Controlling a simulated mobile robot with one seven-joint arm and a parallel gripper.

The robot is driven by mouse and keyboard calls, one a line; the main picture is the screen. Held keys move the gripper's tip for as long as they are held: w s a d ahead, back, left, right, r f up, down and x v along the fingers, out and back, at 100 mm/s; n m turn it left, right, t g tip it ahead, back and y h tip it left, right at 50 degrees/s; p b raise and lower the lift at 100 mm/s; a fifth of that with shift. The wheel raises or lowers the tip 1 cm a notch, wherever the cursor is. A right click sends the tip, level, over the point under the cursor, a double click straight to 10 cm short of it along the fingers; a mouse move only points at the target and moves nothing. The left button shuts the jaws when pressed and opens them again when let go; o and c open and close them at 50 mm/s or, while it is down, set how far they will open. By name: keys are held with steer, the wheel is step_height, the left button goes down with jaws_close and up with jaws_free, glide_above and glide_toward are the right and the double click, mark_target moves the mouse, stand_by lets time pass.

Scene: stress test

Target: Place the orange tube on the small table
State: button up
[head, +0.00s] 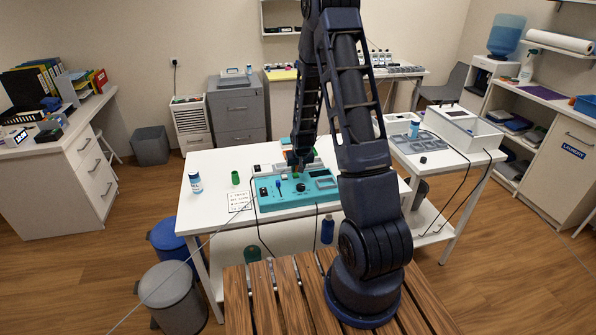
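My arm reaches forward over a white table (212,170), and my gripper (299,165) is low above a teal control box (290,201) on it. The fingers are small and partly hidden by my arm, so I cannot tell whether they are open or shut. A small orange patch (290,154) shows beside the gripper; I cannot tell whether it is the orange tube or whether it is held. No other orange tube is clear. Another white table (458,165) stands at the right; I cannot tell which one is the small table.
The right table holds a white device (462,122) and a blue bottle (414,129). Bins (172,297) stand on the floor at left.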

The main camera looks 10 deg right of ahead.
step_height(320, 180, up, 19)
steer(key=d+x, duration=0.2)
steer(key=x, duration=1)
steer(key=shift+w+d+f, duration=0.25)
steer(key=shift+f, duration=0.1)
steer(key=shift+d, duration=0.1)
